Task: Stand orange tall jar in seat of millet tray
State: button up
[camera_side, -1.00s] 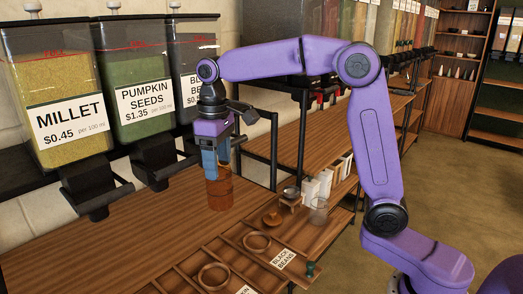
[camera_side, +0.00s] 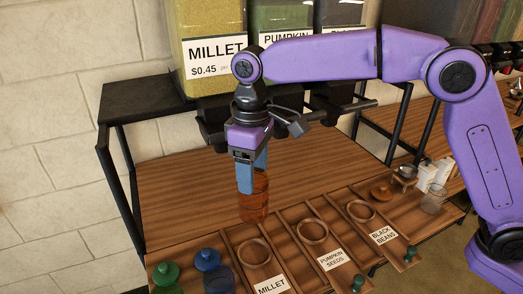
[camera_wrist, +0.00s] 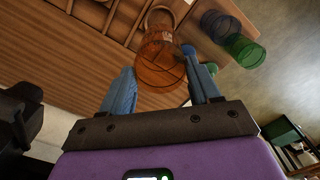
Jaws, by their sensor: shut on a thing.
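The orange tall jar (camera_side: 256,203) is a see-through amber cylinder, held upright between the blue fingers of my gripper (camera_side: 252,180). In the wrist view the jar (camera_wrist: 160,62) sits between the two fingertips (camera_wrist: 165,75). The millet tray, with its MILLET label (camera_side: 271,285), is at the front left of the row. Its seat is a raised wooden ring (camera_side: 254,252), which looks empty. In the side view the jar's base appears just behind this ring; its height above the wood is hard to tell.
Pumpkin seeds (camera_side: 312,231) and black beans (camera_side: 360,210) rings lie to the right. An orange lid (camera_side: 380,192) lies near the black beans tray. Dispensers (camera_side: 210,50) hang behind.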

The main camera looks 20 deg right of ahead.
aim_at(254, 197)
notch_tip(254, 197, down, 12)
jog(key=shift+f, duration=0.1)
dwell(0.6)
jog(key=shift+f, duration=0.85)
dwell(1.8)
jog(key=o, duration=1.1)
jog(key=shift+c, duration=0.2)
jog(key=shift+r, duration=3.5)
